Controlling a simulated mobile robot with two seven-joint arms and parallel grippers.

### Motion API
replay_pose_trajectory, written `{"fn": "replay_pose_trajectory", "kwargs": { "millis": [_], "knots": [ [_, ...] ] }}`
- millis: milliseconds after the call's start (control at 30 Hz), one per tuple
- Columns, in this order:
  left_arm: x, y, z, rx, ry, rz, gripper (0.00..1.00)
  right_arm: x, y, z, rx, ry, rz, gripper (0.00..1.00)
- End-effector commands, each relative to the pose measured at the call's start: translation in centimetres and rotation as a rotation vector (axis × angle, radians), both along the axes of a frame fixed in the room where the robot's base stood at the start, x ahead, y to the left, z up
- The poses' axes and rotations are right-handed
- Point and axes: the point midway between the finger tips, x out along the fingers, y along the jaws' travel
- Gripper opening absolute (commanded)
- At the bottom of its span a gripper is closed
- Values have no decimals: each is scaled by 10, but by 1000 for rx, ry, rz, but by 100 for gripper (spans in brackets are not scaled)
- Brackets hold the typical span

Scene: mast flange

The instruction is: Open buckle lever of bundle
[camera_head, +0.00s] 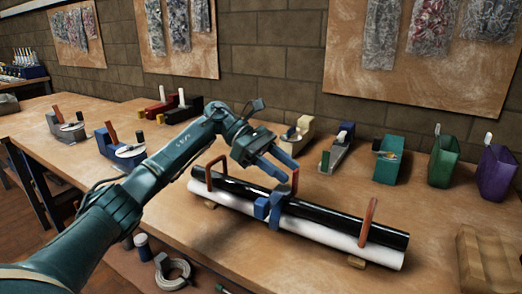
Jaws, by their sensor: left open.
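The bundle is a black tube (335,222) lying alongside a white tube (325,236) on the bench. A blue buckle (268,207) sits around the tubes near their middle. A short orange-red lever-like piece (295,181) stands up at the buckle's right side. My left gripper (288,168) comes in from the left above the bundle. Its two blue fingers are open and point right and down toward the lever piece, close to its top. Whether they touch it I cannot tell. My right gripper is not in view.
A red hoop (209,175) and an orange-red post (368,222) stand at the bundle's ends. Bins, including a green one (444,161) and a purple one (496,172), line the back of the bench. A wooden block (485,262) sits at front right.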

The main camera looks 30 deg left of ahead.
Motion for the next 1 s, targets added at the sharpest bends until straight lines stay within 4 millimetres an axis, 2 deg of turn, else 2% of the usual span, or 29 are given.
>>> {"fn": "replay_pose_trajectory", "kwargs": {
  "millis": [200, 400, 667, 1000],
  "knots": [
    [2, 46, 23, -2, -2, 6, 42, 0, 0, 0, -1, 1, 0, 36],
    [3, 84, 41, -3, -1, 5, 42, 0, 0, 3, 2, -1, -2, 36],
    [3, 102, 48, -1, 1, 1, 42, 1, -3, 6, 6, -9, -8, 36],
    [3, 104, 48, 0, 0, 1, 42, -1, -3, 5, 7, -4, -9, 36]
  ]
}}
